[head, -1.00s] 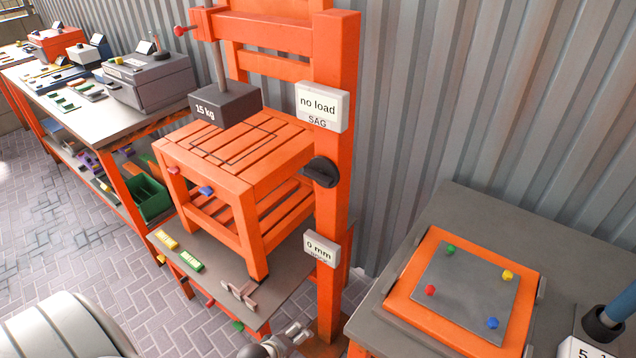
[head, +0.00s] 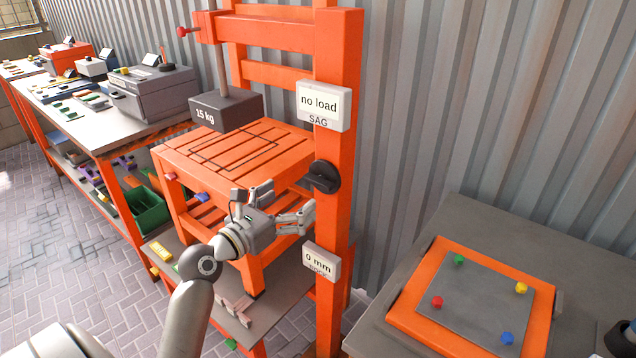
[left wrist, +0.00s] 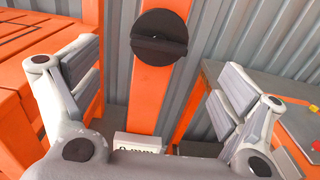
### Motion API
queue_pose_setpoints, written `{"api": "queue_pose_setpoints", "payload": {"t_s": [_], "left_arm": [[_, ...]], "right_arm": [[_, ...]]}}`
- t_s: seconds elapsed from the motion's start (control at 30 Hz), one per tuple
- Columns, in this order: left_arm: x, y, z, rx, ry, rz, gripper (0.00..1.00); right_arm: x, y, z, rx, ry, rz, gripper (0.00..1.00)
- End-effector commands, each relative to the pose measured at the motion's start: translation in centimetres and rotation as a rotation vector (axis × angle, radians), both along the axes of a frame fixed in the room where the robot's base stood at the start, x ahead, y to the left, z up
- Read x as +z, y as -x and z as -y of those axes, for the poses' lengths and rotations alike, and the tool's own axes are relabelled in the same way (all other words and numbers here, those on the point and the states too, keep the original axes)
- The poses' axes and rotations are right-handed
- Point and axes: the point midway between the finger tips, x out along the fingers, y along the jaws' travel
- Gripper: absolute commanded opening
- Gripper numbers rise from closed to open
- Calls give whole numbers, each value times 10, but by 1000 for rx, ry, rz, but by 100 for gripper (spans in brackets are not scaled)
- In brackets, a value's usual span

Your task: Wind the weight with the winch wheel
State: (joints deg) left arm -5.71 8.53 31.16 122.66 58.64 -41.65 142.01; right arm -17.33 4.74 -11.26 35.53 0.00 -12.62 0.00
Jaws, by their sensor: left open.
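The winch wheel (head: 322,177) is a black disc with a raised grip bar, mounted on the orange post. It also shows in the left wrist view (left wrist: 159,37), ahead of the gripper and above its middle. My left gripper (head: 288,202) is open and empty, a little to the left of and below the wheel, apart from it. In the left wrist view its fingers (left wrist: 155,90) are spread wide. The dark 15 kg weight (head: 227,110) hangs on a rod above the orange slatted stool (head: 235,150). My right gripper is not in view.
A sign (head: 323,106) on the post reads "no load SAG"; a lower one (head: 320,262) reads "0 mm". A grey table (head: 470,225) with an orange-framed plate (head: 475,290) stands at the right. A workbench (head: 100,135) with grey boxes runs back at the left.

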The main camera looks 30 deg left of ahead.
Motion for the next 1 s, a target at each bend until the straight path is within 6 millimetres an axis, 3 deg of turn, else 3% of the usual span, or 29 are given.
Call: {"api": "queue_pose_setpoints", "payload": {"t_s": [0.5, 0.7, 1.0], "left_arm": [[0, -85, 6, 1, -3, -1, 93], [-1, -99, 7, 2, -4, -2, 93], [-1, -100, 8, 2, -5, -2, 93]], "right_arm": [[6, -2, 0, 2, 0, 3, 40], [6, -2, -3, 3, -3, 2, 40], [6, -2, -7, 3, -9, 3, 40]]}}
